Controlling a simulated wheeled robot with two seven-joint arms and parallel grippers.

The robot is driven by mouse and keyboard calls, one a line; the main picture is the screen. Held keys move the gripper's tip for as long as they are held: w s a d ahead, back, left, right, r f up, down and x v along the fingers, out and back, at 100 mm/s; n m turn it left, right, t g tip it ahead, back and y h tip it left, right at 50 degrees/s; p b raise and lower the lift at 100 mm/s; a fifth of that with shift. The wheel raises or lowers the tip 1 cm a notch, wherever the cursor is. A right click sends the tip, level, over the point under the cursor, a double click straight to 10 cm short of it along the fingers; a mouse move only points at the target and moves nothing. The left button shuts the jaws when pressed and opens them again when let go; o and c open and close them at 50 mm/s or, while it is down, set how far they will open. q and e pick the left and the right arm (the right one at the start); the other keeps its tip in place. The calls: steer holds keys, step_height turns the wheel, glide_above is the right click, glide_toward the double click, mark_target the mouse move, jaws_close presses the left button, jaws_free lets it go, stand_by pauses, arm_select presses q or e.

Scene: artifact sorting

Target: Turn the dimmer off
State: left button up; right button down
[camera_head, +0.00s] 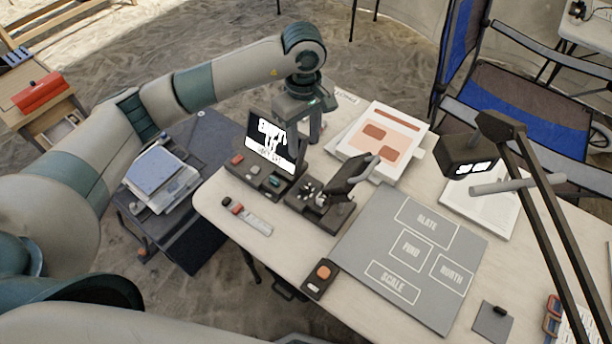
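A small dark box with an orange button or knob (323,272) lies at the table's front edge, left of the grey mat; it looks like the dimmer, though I cannot read its label. My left gripper (306,150) points down beside the lit screen device (267,140), well behind the dark box and apart from it. Its fingers look spread, with nothing seen between them. The fingertips are partly lost against the dark equipment. My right gripper is not in view.
A grey sorting mat (365,240) with labelled zones covers the table's middle. A black stand (340,190) stands near my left gripper. A desk lamp (470,155) reaches over the right side. A small scale bar (247,217) lies at the left, with bare tabletop around it.

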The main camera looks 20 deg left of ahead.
arm_select(q)
steer(key=p, duration=0.6)
glide_toward(304, 186)
step_height(304, 186, down, 6)
steer(key=shift+d+f, duration=0.1)
steer(key=shift+f, duration=0.9)
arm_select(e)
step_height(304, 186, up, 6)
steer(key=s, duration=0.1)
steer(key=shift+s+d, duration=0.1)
arm_select(q)
jaws_close()
